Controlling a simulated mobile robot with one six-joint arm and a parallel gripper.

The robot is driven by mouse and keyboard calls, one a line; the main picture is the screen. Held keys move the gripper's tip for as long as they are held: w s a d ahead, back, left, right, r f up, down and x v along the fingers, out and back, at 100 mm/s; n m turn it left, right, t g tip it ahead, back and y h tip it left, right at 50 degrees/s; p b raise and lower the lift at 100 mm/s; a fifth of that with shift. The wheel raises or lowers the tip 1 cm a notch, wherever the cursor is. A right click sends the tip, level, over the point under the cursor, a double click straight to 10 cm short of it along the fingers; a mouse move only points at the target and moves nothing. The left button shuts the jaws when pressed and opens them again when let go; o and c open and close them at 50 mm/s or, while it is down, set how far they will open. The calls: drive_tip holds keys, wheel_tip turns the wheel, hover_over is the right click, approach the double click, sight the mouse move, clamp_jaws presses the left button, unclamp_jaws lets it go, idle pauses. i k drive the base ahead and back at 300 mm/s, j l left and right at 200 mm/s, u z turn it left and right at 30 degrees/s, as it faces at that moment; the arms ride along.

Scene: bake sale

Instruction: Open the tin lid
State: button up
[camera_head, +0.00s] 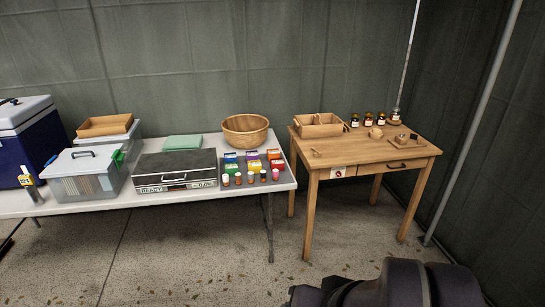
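A wide, flat metal box (176,170) sits on the white table, left of the middle in the head view. It has a dark flat top (178,162), which lies closed, and a handle on its front. A lettered strip reading "READY" runs along its lower front edge. It may be the tin, but I cannot tell for sure. Dark rounded parts of my own arm show at the bottom right, well away from the box. My gripper's fingers do not show.
The white table (95,205) also holds a wooden bowl (245,131), coloured boxes with small bottles (254,165), a clear bin (82,174) and a blue cooler (25,140). A wooden table (365,155) with jars stands to the right. The floor in front is clear.

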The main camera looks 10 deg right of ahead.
sight(196, 165)
drive_tip(key=i+j, duration=0.1)
drive_tip(key=i, duration=1.65)
